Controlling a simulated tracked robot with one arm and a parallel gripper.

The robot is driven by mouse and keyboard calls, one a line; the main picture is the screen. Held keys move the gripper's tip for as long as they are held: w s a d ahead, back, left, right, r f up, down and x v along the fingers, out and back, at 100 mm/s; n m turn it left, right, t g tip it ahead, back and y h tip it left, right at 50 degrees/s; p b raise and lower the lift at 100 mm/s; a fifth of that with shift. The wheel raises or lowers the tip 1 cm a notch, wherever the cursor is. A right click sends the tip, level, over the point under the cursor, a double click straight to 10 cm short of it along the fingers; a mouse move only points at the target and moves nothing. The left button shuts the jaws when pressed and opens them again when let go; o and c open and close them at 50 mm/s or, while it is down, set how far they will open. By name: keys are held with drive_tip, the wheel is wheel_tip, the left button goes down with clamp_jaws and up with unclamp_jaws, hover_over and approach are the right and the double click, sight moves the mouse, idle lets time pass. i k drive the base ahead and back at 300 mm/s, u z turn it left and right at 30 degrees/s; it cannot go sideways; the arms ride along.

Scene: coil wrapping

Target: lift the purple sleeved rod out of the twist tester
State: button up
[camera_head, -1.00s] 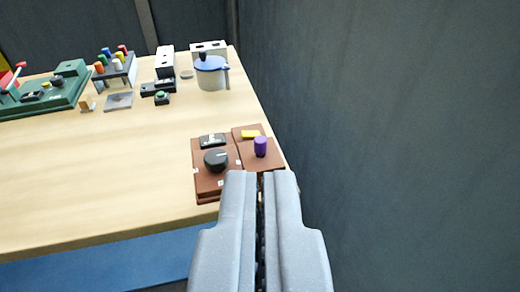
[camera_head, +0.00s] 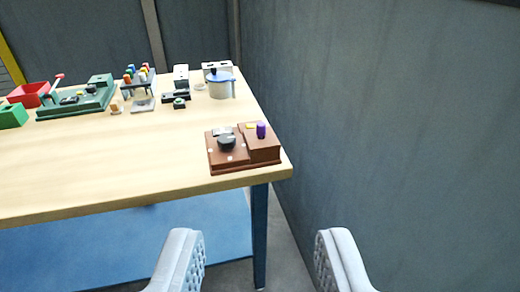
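The purple sleeved rod (camera_head: 261,130) stands upright in the right part of the brown twist tester (camera_head: 243,158), near the right front corner of the table. The tester also has a black knob (camera_head: 227,143) and a yellow part beside the rod. My gripper (camera_head: 260,250) is open and empty, its two fingers wide apart. It is in front of the table edge, short of the tester and lower in the picture. The bottom of the rod is hidden inside the tester.
The wooden table (camera_head: 120,176) is bare left of the tester. A pot with a blue lid (camera_head: 220,86), a rack of coloured handles (camera_head: 139,80) and a green machine (camera_head: 77,100) stand at the back. A grey wall (camera_head: 380,120) rises close on the right.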

sight(261, 126)
drive_tip(key=u, duration=0.2)
drive_tip(key=i, duration=1.25)
drive_tip(key=z, duration=0.3)
